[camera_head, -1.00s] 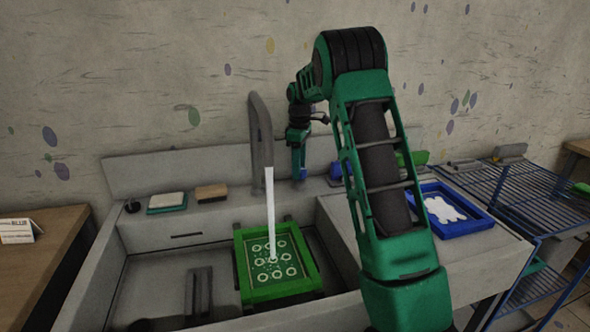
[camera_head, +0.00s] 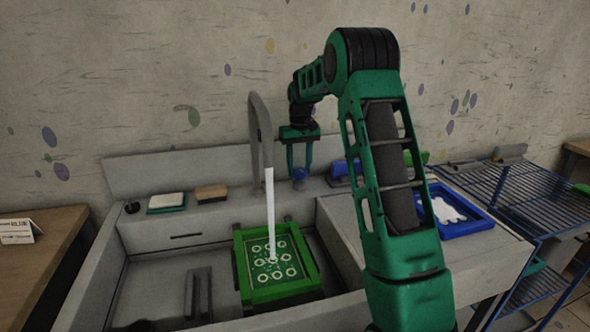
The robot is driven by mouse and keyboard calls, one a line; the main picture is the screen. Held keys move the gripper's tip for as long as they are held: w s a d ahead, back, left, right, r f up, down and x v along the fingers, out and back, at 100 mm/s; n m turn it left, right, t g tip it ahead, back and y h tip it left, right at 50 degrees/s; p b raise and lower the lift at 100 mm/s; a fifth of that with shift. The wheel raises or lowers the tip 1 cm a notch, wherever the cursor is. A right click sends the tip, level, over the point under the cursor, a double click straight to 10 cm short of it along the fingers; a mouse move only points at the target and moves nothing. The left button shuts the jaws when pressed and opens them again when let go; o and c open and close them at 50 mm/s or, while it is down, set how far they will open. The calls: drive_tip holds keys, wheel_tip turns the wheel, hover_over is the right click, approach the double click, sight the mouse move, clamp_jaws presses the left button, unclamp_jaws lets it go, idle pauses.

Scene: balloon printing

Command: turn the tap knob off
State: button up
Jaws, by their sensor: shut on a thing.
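The grey tap (camera_head: 262,135) rises behind the sink, and a white stream of water (camera_head: 270,210) runs from its spout. The knob's lower part is hard to make out at this size.
A green framed screen (camera_head: 245,275) stands in the sink (camera_head: 150,270) under the stream. A sponge (camera_head: 167,200) and a brown brush (camera_head: 211,192) lie on the left ledge. A blue tray (camera_head: 480,222) and a blue wire rack (camera_head: 520,200) are at right.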

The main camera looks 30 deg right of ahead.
sight(299, 169)
drive_tip(key=shift+w+r+m, duration=0.1)
drive_tip(key=shift+r+m, duration=0.05)
drive_tip(key=shift+m, duration=1.45)
drive_tip(key=shift+a, duration=0.1)
drive_tip(key=o, duration=0.9)
drive_tip(key=shift+o, duration=0.9)
drive_tip(key=shift+r, duration=0.1)
wheel_tip(299, 169, up, 10)
drive_tip(key=shift+r, duration=0.15)
